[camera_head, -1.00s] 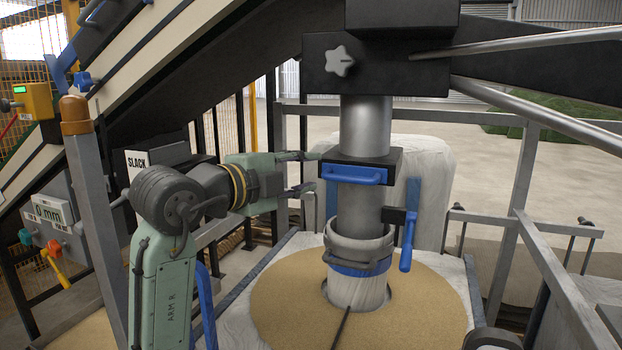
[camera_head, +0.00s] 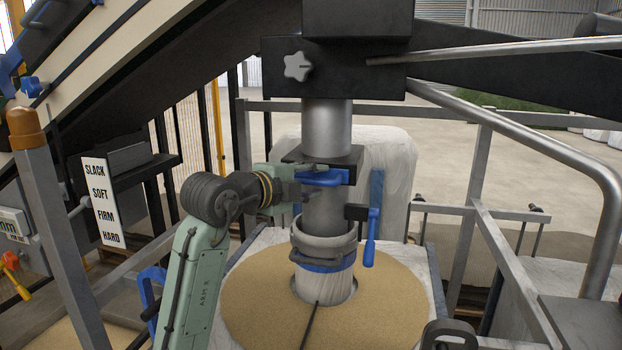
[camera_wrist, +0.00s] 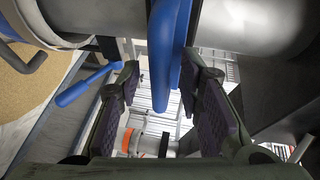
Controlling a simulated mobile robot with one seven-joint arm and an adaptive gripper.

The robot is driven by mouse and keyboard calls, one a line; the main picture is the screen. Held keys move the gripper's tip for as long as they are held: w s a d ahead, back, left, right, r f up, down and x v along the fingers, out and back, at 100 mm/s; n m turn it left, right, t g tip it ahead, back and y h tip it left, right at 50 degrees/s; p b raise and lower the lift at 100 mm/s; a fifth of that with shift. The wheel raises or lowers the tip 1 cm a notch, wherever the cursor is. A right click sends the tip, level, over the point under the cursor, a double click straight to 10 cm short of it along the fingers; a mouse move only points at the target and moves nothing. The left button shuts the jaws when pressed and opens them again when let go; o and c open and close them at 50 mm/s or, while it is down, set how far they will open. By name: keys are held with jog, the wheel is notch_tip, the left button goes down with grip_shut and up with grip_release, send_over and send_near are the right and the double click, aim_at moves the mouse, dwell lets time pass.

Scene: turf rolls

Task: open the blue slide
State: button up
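The blue slide (camera_head: 328,178) is a blue handle on a black plate (camera_head: 345,157) set across the grey vertical pipe (camera_head: 325,125). My gripper (camera_head: 306,183) is at the left end of this handle. In the wrist view, the blue handle (camera_wrist: 163,62) runs down between the two fingers of my gripper (camera_wrist: 160,80). The fingers stand apart. A gap shows between the handle and the left finger; the handle is close to the right finger, and I cannot tell if they touch. The plate's far side is hidden.
A blue lever (camera_head: 371,235) hangs right of the pipe, below the slide. A collar with a blue band (camera_head: 325,265) joins the pipe to a white bag top in sand (camera_head: 250,300). Grey rails (camera_head: 480,200) stand at right, a SLACK–HARD sign (camera_head: 101,200) at left.

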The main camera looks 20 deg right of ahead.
grip_shut()
dwell(0.4)
dwell(0.4)
